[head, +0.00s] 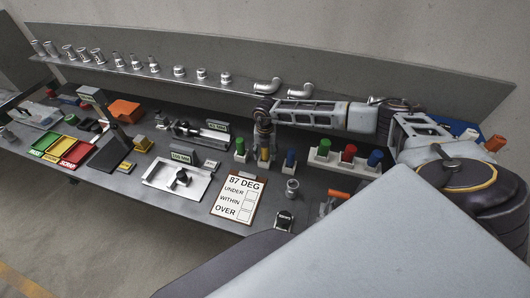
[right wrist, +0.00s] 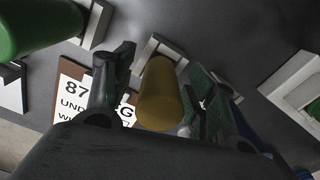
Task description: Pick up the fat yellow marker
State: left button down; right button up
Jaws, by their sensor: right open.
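The fat yellow marker (right wrist: 160,95) stands in a small light holder (right wrist: 157,45). It lies between the fingers of my right gripper (right wrist: 161,62) in the right wrist view. A gap shows on both sides of it, so the fingers are open around it and not closed on it. In the head view my right gripper (head: 264,128) points down over the yellow marker (head: 264,154) and hides its upper part. My left gripper is not in view.
A green marker (head: 240,146) and a blue marker (head: 290,158) stand close on either side. A holder to the right carries green, red (head: 349,152) and blue markers. A clipboard (head: 238,198) lies in front. Metal fittings line the shelf behind.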

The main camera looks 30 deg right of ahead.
jog(key=shift+c, duration=0.5)
jog(key=c, duration=1)
jog(key=shift+r+b, duration=1)
jog(key=shift+r, duration=4)
